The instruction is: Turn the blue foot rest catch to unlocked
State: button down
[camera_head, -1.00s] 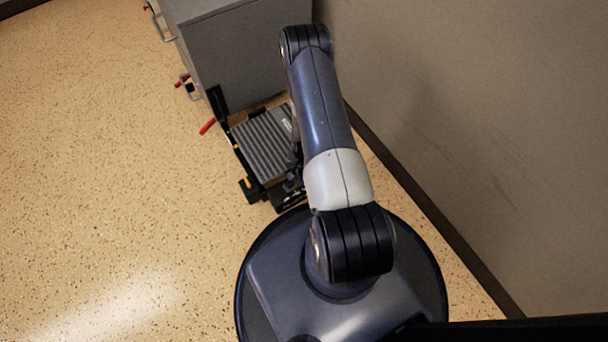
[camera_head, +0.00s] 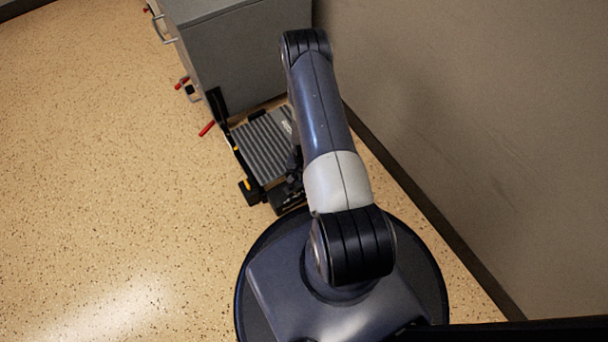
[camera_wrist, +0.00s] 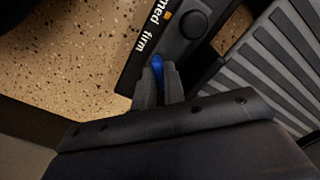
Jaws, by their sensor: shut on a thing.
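The blue foot rest catch (camera_wrist: 158,67) shows in the wrist view between the two fingertips of my gripper (camera_wrist: 158,80). My gripper is shut on it, and the fingers hide most of it. The catch sits beside a black side rail (camera_wrist: 165,45) with white lettering, partly readable as "med" and "firm", a small orange mark and a round black knob (camera_wrist: 193,25). The foot rest (camera_head: 262,148) has a grey ribbed plate, which also shows at the right of the wrist view (camera_wrist: 275,60). In the head view my arm hides the gripper and the catch.
A grey cabinet (camera_head: 245,55) stands just behind the foot rest. A wall (camera_head: 460,130) with a dark skirting runs along the right. The speckled floor (camera_head: 100,170) on the left is clear.

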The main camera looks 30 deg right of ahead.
jog(key=shift+f+n, duration=0.1)
jog(key=shift+n, duration=0.2)
jog(key=n+b, duration=0.2)
jog(key=n, duration=0.1)
jog(key=shift+n+b, duration=0.9)
jog(key=shift+n, duration=1.5)
jog(key=c, duration=1.5)
grip_release()
